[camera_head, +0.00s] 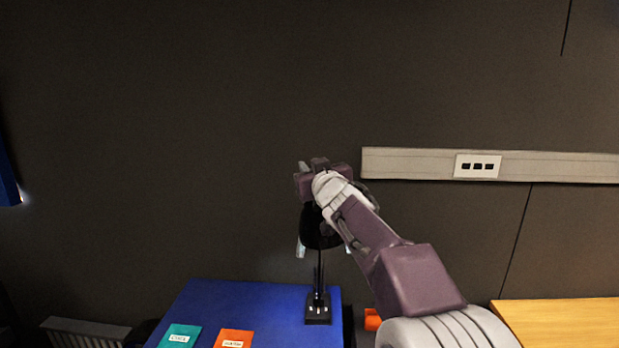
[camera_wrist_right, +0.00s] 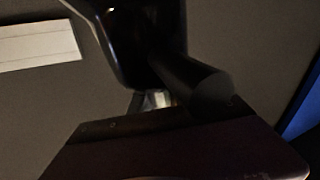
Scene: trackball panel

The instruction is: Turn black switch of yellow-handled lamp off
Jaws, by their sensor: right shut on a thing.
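A black desk lamp stands on the blue table, with its black base (camera_head: 318,310) and thin stem rising from it. The dark lamp head (camera_head: 318,232) is partly hidden behind my right gripper and wrist. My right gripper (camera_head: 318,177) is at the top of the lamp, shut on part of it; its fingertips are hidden. In the right wrist view, a black curved part (camera_wrist_right: 128,45) and a dark cylinder (camera_wrist_right: 195,82) are close in front of the gripper. I cannot make out a yellow handle or the black switch. My left gripper is not in view.
The blue table (camera_head: 250,300) bears a teal card (camera_head: 180,337) and an orange card (camera_head: 233,339). A grey wall rail (camera_head: 410,165) with a socket plate (camera_head: 478,166) is behind my right arm. A wooden table (camera_head: 560,322) is at right and a radiator (camera_head: 85,330) at lower left.

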